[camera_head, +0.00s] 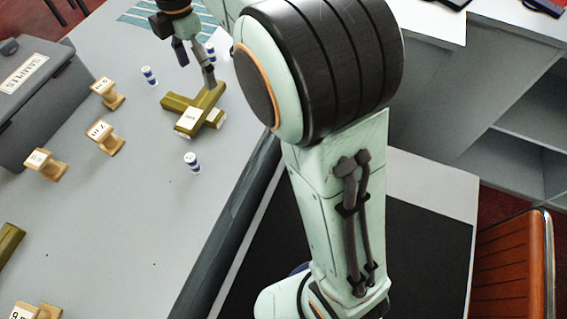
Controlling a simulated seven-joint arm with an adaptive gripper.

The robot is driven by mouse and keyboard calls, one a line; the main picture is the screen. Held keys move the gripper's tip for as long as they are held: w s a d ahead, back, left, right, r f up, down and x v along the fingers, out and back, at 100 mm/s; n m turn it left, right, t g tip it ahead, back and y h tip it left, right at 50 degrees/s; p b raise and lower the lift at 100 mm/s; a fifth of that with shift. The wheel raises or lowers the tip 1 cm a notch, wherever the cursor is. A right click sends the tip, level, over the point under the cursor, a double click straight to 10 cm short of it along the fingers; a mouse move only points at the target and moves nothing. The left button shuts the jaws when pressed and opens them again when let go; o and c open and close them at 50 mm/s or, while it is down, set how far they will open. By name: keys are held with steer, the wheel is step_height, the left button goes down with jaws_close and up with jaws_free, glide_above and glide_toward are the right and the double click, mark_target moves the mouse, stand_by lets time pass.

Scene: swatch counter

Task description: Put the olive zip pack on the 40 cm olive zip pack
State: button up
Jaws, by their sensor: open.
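Two olive zip packs lie crossed on the grey counter near the top of the picture. The upper olive pack (207,98) runs diagonally and has a white label near its lower end. The lower olive pack (177,102) shows at both sides beneath it. They look stacked, the upper one resting across the lower. My gripper (195,78) is open above them, one finger reaching down close to the upper pack's far end; whether it touches cannot be told. Another olive pack (10,243) is cut off at the left edge. The pack lengths cannot be read.
Several wooden stands with number cards, one a stand (105,138), are on the counter (130,220). Blue-and-white spools stand near the packs, one a spool (192,162). A grey samples box (35,105) is at left. A striped teal mat (150,15) lies at the back.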

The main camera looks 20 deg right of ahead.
steer(key=s+d+f+m, duration=0.1)
steer(key=s+f+m, duration=0.1)
steer(key=s+m, duration=0.5)
steer(key=s+d+f+m, duration=0.2)
steer(key=s+f+m, duration=0.1)
steer(key=s+m, duration=0.4)
steer(key=s+d+f+m, duration=0.2)
steer(key=s+m, duration=0.5)
steer(key=s, duration=0.4)
steer(key=shift+d+f+y, duration=0.25)
steer(key=shift+f+y, duration=0.05)
steer(key=shift+f, duration=0.2)
